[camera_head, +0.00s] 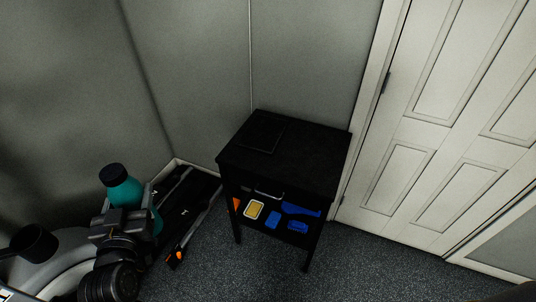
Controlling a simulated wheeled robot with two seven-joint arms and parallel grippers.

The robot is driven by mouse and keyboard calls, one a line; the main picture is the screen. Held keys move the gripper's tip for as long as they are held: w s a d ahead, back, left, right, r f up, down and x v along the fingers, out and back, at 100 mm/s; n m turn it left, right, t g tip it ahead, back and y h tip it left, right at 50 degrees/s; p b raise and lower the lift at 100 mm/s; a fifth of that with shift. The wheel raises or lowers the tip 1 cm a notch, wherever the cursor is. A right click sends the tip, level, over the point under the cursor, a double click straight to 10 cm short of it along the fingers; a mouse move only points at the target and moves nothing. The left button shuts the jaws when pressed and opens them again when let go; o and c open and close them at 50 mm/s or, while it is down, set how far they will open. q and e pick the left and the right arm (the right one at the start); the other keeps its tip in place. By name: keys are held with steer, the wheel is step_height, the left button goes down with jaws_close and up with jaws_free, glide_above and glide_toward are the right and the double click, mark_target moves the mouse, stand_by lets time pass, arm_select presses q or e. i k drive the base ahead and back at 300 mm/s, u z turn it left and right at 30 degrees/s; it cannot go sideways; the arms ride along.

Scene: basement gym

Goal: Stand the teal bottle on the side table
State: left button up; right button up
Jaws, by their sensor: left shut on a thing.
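The teal bottle (124,190) with a dark cap is at the lower left, roughly upright and tilted a little. My left gripper (126,216) is shut on it, and the gripper's dark body hides part of the bottle. The black side table (302,152) stands in the middle against the wall, to the right of the bottle and apart from it. A thin dark flat item (263,136) lies on the left part of its top. My right gripper does not show.
The table's lower shelf holds a yellow item (253,209), blue items (300,210) and an orange one. Long dark items (182,200) lie along the wall left of the table. A white panelled door (440,120) is at the right. The right part of the tabletop is clear.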

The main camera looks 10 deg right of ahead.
mark_target(316, 163)
steer(key=z, duration=0.75)
steer(key=k, duration=1)
steer(key=z, duration=0.5)
steer(key=i, duration=1.25)
steer(key=z, duration=0.55)
